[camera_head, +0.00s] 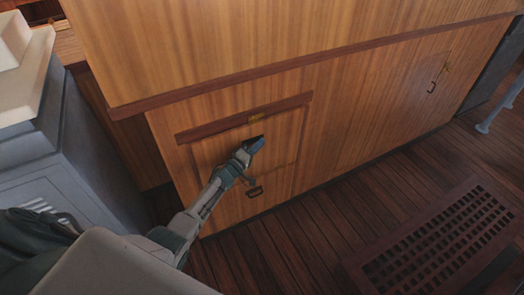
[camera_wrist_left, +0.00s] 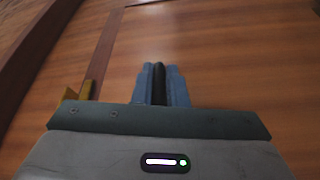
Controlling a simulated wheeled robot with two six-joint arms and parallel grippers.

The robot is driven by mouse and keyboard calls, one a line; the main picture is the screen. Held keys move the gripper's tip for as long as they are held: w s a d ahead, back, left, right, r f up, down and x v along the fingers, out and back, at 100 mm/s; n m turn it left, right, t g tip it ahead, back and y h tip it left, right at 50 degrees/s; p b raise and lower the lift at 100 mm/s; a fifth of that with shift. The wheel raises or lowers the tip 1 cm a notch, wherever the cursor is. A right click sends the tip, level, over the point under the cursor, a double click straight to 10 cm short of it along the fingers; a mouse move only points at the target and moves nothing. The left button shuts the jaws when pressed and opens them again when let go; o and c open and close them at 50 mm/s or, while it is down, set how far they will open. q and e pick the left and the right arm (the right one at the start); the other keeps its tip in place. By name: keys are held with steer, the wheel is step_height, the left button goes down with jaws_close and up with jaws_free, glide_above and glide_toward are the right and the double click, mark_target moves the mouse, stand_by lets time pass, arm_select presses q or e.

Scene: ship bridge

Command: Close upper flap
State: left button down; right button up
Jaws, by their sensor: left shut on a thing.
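The upper flap (camera_head: 213,152) is a wooden panel in the left part of the cabinet front, below a dark red-brown trim strip. It looks close to flush with the front, but I cannot tell whether it is fully closed. The gripper hides part of the flap in the head view. My right gripper is not in view.
A lower panel with a dark handle (camera_head: 255,191) is below the flap. The countertop edge (camera_head: 300,61) overhangs above. A grey console (camera_head: 65,170) stands at the left. A floor grating (camera_head: 440,240) lies at the right; the plank floor between is clear.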

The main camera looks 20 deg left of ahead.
arm_select(q)
steer(key=shift+w+a+r, duration=0.4)
steer(key=shift+w+r, duration=0.1)
steer(key=c, duration=1.5)
jaws_free()
steer(key=shift+a, duration=0.1)
steer(key=shift+f, duration=0.2)
steer(key=shift+s+f, duration=0.1)
